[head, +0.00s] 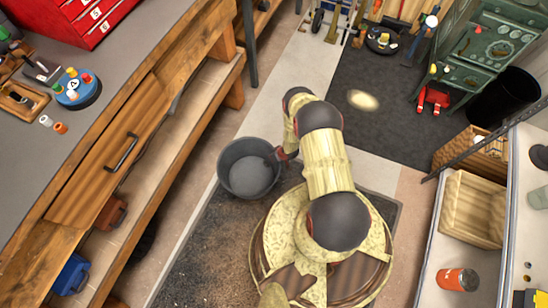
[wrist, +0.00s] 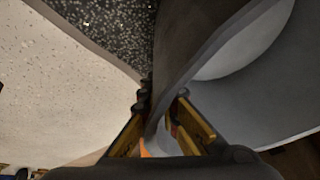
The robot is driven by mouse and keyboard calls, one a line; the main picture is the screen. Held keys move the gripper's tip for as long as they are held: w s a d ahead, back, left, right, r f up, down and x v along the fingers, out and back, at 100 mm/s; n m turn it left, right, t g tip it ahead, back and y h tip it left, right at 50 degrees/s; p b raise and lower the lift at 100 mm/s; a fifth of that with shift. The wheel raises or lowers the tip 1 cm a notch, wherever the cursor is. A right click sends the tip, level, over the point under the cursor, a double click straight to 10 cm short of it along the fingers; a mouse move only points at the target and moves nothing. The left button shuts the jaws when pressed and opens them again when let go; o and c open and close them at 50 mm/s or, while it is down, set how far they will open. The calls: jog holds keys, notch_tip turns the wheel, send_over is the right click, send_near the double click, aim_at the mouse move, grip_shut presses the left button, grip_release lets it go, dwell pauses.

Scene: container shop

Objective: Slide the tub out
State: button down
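A round dark grey tub (head: 233,186) stands on the floor at the edge of the dark speckled mat, left of my arm. Its inside looks empty from above. My gripper (head: 281,156) is at the tub's upper right rim, partly hidden by my own arm in the head view. In the wrist view, the yellow-sided fingers of my gripper (wrist: 164,94) stand close together on either side of the tub's wall (wrist: 190,62), one outside and one inside. They look shut on the wall, though the exact contact is partly hidden.
A wooden workbench (head: 122,115) with a lower shelf runs along the left. A dark mat (head: 215,245) lies under my base. Pale floor (head: 275,95) is clear beyond the tub.

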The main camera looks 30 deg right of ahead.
jog(key=shift+s+d, duration=0.2)
jog(key=c, duration=2)
grip_release()
jog(key=shift+o, duration=0.2)
jog(key=v, duration=1.2)
